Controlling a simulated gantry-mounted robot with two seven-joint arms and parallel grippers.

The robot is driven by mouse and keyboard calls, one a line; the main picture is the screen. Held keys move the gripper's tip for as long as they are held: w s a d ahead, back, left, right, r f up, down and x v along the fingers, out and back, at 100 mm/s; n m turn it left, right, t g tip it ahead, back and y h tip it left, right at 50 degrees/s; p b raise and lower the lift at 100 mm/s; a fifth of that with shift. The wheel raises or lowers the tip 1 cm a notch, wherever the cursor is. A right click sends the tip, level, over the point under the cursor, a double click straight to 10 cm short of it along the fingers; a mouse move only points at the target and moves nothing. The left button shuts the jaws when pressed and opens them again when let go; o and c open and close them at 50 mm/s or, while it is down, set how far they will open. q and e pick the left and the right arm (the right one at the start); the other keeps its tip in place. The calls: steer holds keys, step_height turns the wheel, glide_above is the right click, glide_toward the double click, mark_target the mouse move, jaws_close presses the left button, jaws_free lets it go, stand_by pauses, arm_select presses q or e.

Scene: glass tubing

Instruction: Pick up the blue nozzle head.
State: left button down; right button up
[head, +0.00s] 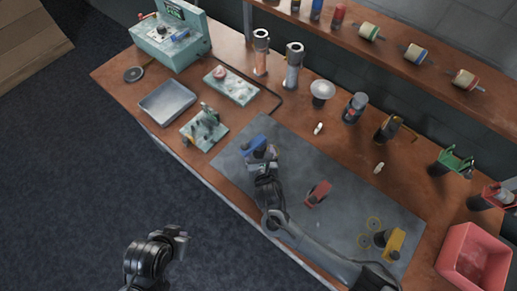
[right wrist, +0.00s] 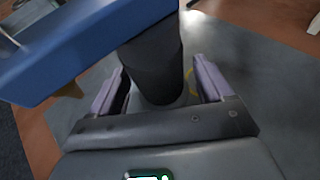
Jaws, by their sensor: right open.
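The blue nozzle head (head: 251,145) stands near the far left part of the grey mat in the head view. In the right wrist view its blue body (right wrist: 85,45) fills the upper left, and its dark stem (right wrist: 152,65) drops between my fingers. My right gripper (right wrist: 157,85) is open, with one lilac-faced finger on each side of the stem and a visible gap at both. In the head view my right gripper (head: 263,160) is right beside the blue head and partly hides it. My left gripper (head: 180,238) is off the bench, over the floor; its jaws are too small to read.
A red nozzle head (head: 318,192) and a yellow one (head: 396,242) are on the mat (head: 335,225). Small yellow rings mark the mat near the yellow one. A red bin (head: 474,258) is at the right. Fixtures and a metal tray (head: 167,101) stand at the left.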

steer(key=shift+w+f, duration=0.25)
steer(key=shift+w, duration=0.2)
steer(key=c, duration=1.1)
steer(key=shift+a, duration=0.1)
steer(key=shift+c, duration=0.9)
steer(key=shift+r, duration=0.15)
